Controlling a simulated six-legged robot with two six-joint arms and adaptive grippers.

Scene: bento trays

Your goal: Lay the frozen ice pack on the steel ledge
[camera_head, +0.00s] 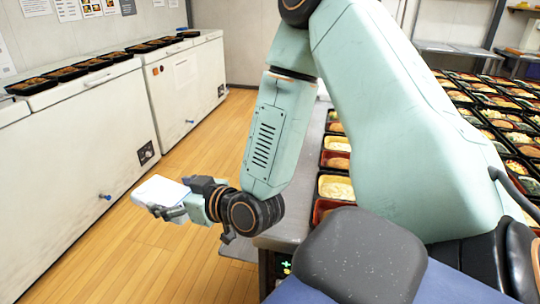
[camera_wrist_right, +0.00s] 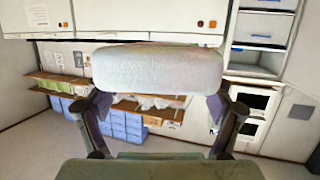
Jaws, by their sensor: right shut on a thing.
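The ice pack (camera_head: 160,190) is a pale, white-blue flat slab in the head view, held out over the wooden floor. My right gripper (camera_head: 172,211) is shut on it, with the dark fingers around its lower side. In the right wrist view the frosty pack (camera_wrist_right: 158,70) spans the two fingers of the right gripper (camera_wrist_right: 157,92). A steel counter edge (camera_head: 292,226) shows to the right of the gripper, apart from the pack. I cannot tell whether it is the steel ledge. My left gripper is not in view.
White chest freezers (camera_head: 75,150) stand along the left, with black food trays (camera_head: 66,74) on their tops. Filled bento trays (camera_head: 334,187) cover the counter behind my arm. The wooden floor (camera_head: 150,250) between is clear. The wrist view shows shelves with blue boxes (camera_wrist_right: 122,125).

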